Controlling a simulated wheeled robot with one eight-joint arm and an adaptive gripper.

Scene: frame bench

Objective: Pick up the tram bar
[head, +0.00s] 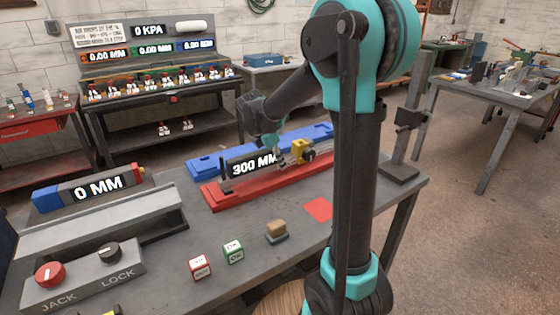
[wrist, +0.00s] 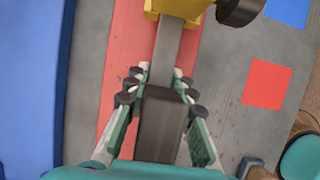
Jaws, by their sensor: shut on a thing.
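The tram bar (wrist: 162,125) shows in the wrist view as a dark grey block and a lighter grey beam. It runs up to a yellow block (wrist: 182,8) with a black knob (wrist: 240,10). My gripper (wrist: 163,82) is shut on the dark part, one finger on each side. In the head view my gripper (head: 280,154) is low over the red rail (head: 225,198), beside the yellow block (head: 300,149). A black readout (head: 250,164) there says 300 MM. The bar is largely hidden in the head view, and I cannot tell whether it touches the rail.
A blue rail (head: 203,167) lies behind the red one. A red square (head: 318,208) marks the bench to the right. A JACK/LOCK box (head: 80,280) sits front left.

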